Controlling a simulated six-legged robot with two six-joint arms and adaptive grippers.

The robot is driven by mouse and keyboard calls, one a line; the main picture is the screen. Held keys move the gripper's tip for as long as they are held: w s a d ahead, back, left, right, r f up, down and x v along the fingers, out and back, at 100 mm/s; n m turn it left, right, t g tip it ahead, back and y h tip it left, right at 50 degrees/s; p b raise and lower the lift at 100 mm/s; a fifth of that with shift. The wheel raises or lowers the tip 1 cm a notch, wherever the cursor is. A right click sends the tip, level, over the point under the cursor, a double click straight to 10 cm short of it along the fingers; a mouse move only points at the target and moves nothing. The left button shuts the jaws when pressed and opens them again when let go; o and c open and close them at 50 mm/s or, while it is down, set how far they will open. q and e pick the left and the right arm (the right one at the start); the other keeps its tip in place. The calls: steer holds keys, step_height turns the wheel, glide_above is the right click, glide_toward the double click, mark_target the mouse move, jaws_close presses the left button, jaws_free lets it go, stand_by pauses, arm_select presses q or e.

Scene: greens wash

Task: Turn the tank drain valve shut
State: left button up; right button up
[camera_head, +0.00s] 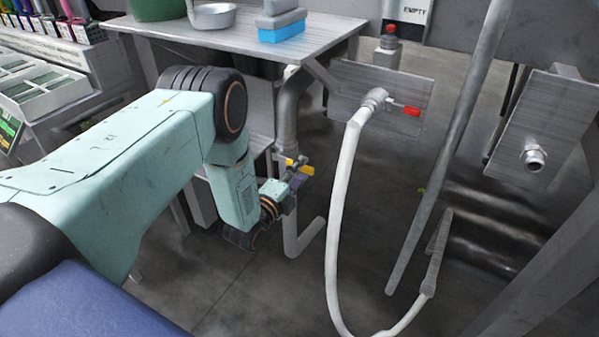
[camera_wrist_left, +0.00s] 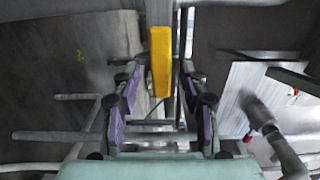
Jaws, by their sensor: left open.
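The drain valve's yellow lever (camera_head: 302,168) sits on the grey drain pipe (camera_head: 288,115) under the steel table. In the left wrist view the yellow lever (camera_wrist_left: 161,62) runs upright in the picture, its near end between my fingertips. My left gripper (camera_head: 290,183) is beside the pipe at the lever. It is open, with purple pads; in the left wrist view (camera_wrist_left: 167,90) gaps show on both sides of the lever. The valve body is partly hidden by the gripper. My right gripper is not in view.
A red-handled tap (camera_head: 405,110) with a pale hose (camera_head: 340,210) is on a metal plate right of the pipe. A slanted grey pole (camera_head: 440,170) stands further right.

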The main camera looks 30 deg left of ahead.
arm_select(q)
steer(key=s, duration=1.1)
steer(key=shift+s+a, duration=0.4)
steer(key=shift+a, duration=0.05)
steer(key=s+d+f+n+g+y, duration=0.1)
steer(key=s+d+f+n+g, duration=0.3)
steer(key=s+f+n+g, duration=0.8)
steer(key=s+d+r+n+g+p, duration=0.1)
steer(key=s+n+g, duration=0.2)
steer(key=s, duration=0.6)
steer(key=s+d+r+n+g+p, duration=0.2)
steer(key=s+n+g, duration=0.1)
steer(key=s, duration=0.7)
steer(key=shift+n+y, duration=0.3)
steer(key=shift+n, duration=0.4)
steer(key=shift+d+r, duration=0.1)
steer(key=shift+r, duration=0.05)
